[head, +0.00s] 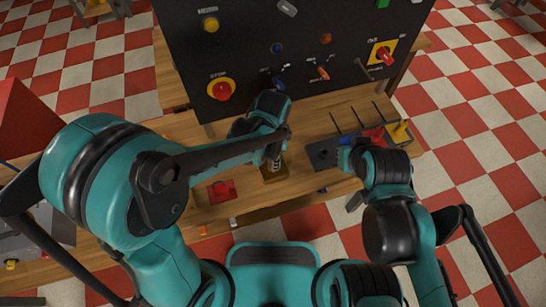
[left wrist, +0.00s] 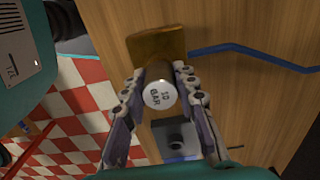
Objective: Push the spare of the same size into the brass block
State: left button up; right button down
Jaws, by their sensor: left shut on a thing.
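The brass block (head: 274,175) stands on the wooden bench near the middle in the head view. It also shows at the top of the left wrist view (left wrist: 150,43). My left gripper (head: 272,160) is just over the block and shut on a cylindrical spare (left wrist: 158,88). The spare's white round end, marked "10 BAR", faces the wrist camera, and its brownish body points towards the block. The spare overlaps the block's edge in that view; I cannot tell whether it is inside the block. My right gripper (head: 348,150) is at the bench's right side, its fingers largely hidden.
A red piece (head: 221,191) lies left of the block. A dark plate (head: 322,152) lies to its right, with red and yellow (head: 401,131) parts beyond. The black control panel (head: 300,50) rises behind the bench. A grey holed block (left wrist: 176,138) shows in the left wrist view.

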pick_arm(q)
jog(key=shift+f+b, duration=0.3)
jog(key=shift+f, duration=0.1)
jog(key=o, duration=1.2)
jog(key=shift+r, duration=0.15)
notch_tip(320, 180, up, 12)
jog(key=shift+f, duration=0.1)
jog(key=s+a+n+t, duration=0.1)
jog(key=a+n+t, duration=0.1)
jog(key=a+n, duration=0.2)
jog(key=s+a+r+n+t, duration=0.1)
jog(key=s+a+n+t, duration=0.1)
jog(key=a+n, duration=0.3)
jog(key=s+a+n+t, duration=0.2)
jog(key=a+n, duration=0.3)
jog(key=a, duration=0.3)
jog(key=shift+s+a+r+t, duration=0.15)
jog(key=shift+a+t, duration=0.25)
jog(key=shift+t, duration=0.2)
